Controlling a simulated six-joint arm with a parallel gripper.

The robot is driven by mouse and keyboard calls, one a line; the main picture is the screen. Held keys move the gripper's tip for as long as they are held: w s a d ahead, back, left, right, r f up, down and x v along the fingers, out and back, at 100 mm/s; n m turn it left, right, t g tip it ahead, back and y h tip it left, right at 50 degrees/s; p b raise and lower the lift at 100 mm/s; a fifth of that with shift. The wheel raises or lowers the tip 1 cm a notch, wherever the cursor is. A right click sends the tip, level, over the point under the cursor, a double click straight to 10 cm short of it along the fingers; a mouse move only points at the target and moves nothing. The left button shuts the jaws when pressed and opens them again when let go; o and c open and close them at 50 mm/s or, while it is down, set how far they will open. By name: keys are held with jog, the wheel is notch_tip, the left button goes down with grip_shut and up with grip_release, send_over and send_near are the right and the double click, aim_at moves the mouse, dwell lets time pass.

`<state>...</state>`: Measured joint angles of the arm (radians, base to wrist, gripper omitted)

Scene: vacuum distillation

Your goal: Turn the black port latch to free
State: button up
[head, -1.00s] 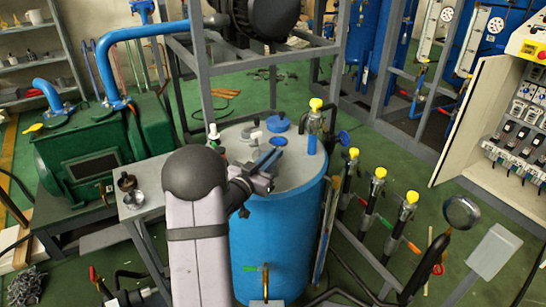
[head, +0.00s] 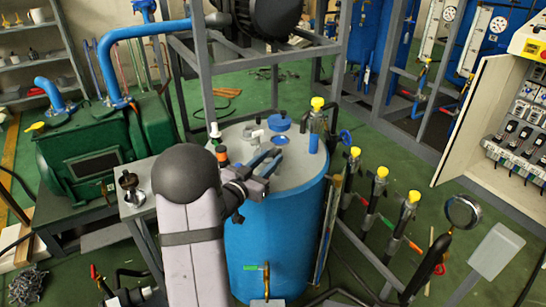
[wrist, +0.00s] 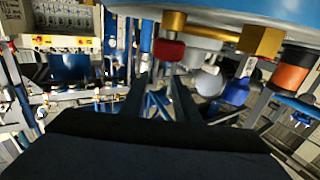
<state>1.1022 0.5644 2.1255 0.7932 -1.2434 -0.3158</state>
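The blue tank (head: 262,240) stands in the middle of the head view with a pale lid (head: 300,170). Blue caps and small fittings sit on the lid. I cannot single out the black port latch with certainty. A black-and-orange fitting (head: 222,155) shows at the lid's left edge, and a similar one (wrist: 291,68) shows at the right of the wrist view. My gripper (head: 270,157) is over the left part of the lid. In the wrist view its two dark fingers (wrist: 160,97) are apart with nothing between them. Contact with any fitting cannot be told.
A grey metal frame (head: 205,90) rises behind the tank. Yellow-topped valves (head: 380,185) line its right side. A green pump (head: 90,160) stands left. The wrist view shows a red knob (wrist: 168,49) and brass fittings (wrist: 261,40).

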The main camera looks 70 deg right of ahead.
jog(key=shift+v, duration=2.15)
jog(key=shift+b, duration=0.3)
jog(key=shift+a+f+b, duration=0.1)
jog(key=shift+f+b, duration=0.1)
jog(key=shift+b, duration=0.15)
jog(key=shift+w+a+f+b, duration=0.15)
jog(key=shift+a+b, duration=0.15)
jog(key=shift+b, duration=0.3)
jog(key=shift+s+d, duration=0.3)
jog(key=shift+d, duration=0.35)
jog(key=shift+p+x, duration=0.5)
jog(key=shift+x, duration=2.5)
